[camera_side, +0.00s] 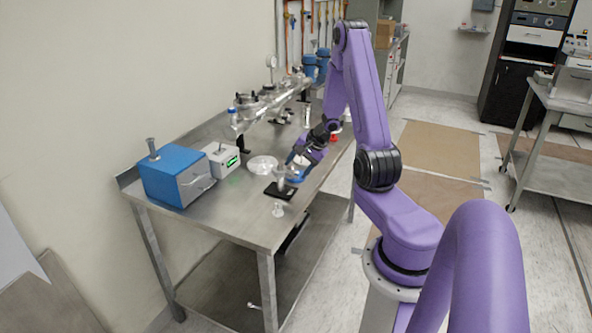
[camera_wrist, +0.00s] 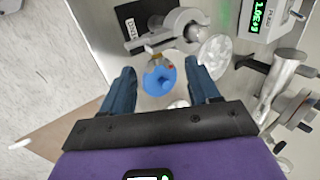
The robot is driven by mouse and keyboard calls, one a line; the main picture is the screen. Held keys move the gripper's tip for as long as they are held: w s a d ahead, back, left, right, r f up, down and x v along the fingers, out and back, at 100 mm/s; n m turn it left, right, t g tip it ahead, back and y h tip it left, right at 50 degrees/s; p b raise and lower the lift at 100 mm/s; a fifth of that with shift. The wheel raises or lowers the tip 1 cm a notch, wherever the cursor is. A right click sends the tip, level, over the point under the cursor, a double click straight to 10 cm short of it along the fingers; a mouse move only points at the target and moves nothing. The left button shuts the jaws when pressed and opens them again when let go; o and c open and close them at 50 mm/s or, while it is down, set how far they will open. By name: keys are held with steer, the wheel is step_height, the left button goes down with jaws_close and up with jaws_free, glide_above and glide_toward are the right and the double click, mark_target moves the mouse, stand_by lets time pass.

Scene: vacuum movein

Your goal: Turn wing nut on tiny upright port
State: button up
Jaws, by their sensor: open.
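My gripper (camera_wrist: 160,68) is open, with its two dark blue fingers apart on either side of a round blue piece (camera_wrist: 160,78) in the wrist view. The blue piece has a darker centre and a pale metal edge behind it. I cannot tell whether it is the wing nut or part of the port. The fingers appear clear of it. In the side view my gripper (camera_side: 301,160) hangs low over the front of the steel table, and a bit of blue shows just below it. A small upright metal fitting (camera_side: 281,178) on a black base stands beside it. No wing nut is clearly distinguishable.
A blue box (camera_side: 175,178) and a white unit with a green display (camera_side: 222,160) stand at the left. A clear round dish (camera_side: 262,163) lies near my gripper. Metal piping (camera_side: 268,100) runs along the back. A metal elbow (camera_wrist: 178,24) lies just beyond the fingertips.

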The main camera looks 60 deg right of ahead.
steer(key=shift+a+f, duration=0.1)
steer(key=shift+a, duration=0.1)
steer(key=shift+t, duration=0.4)
steer(key=shift+s+d+f+t, duration=0.15)
steer(key=shift+s+t, duration=0.15)
steer(key=shift+t, duration=0.8)
steer(key=v, duration=1.7)
steer(key=w+a+n+g+y, duration=0.1)
steer(key=a+n+g+y, duration=0.2)
steer(key=a+n, duration=0.4)
steer(key=w+a+r+n+g+y, duration=0.1)
steer(key=a+n+g, duration=0.4)
steer(key=a, duration=1.4)
steer(key=shift+w+a+r+n+y, duration=0.25)
steer(key=shift+w+a+n+y, duration=0.25)
steer(key=shift+n+y, duration=0.75)
steer(key=shift+w+d+n+h, duration=0.1)
steer(key=shift+n+h, duration=0.25)
